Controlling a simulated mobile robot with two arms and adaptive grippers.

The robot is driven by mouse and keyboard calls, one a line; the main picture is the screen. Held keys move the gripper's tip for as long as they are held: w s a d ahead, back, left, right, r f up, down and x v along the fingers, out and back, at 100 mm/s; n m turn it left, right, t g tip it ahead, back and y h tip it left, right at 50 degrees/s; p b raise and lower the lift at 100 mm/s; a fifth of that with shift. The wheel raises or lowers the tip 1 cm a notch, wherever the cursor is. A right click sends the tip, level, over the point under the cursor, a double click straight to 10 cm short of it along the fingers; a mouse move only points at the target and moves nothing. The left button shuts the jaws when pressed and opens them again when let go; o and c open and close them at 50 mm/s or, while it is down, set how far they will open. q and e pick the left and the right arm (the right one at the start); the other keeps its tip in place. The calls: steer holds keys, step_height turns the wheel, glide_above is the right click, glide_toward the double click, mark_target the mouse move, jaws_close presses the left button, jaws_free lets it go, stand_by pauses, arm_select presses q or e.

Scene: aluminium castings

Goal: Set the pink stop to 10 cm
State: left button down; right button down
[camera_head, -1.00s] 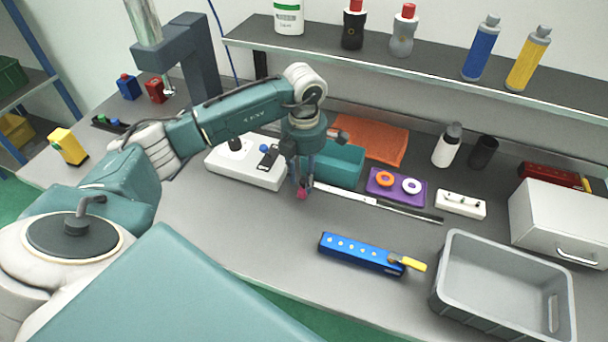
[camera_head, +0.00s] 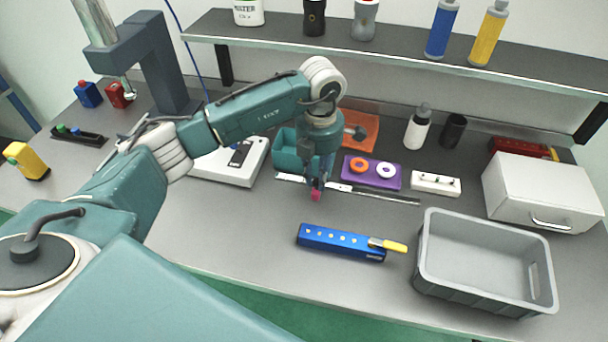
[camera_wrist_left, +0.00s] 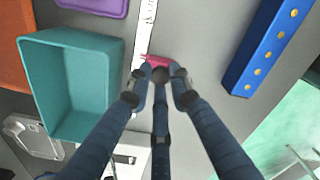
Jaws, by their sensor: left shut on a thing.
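The pink stop (camera_head: 316,195) sits at the long flat rail (camera_head: 345,188), which has a white scale on its left part and a dark right part. My left gripper (camera_head: 317,187) points down at the rail and is shut on the stop. In the left wrist view the pink stop (camera_wrist_left: 157,61) shows just beyond the fingertips of my left gripper (camera_wrist_left: 158,80), beside the white scale (camera_wrist_left: 147,25). The fingers hide part of the stop, and the scale's numbers are too small to read. My right gripper is not in view.
A teal bin (camera_head: 287,158) stands behind the rail, close to my gripper. A purple tray (camera_head: 352,178) with two rings lies behind the rail to the right. A blue block (camera_head: 330,240) lies in front. A grey crate (camera_head: 430,265) stands at the right. Bare table lies between rail and block.

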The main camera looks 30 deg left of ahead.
mark_target(316, 181)
arm_select(q)
steer(key=shift+a, duration=0.15)
steer(key=c, duration=1.6)
jaws_free()
step_height(316, 181, up, 12)
steer(key=shift+r, duration=0.1)
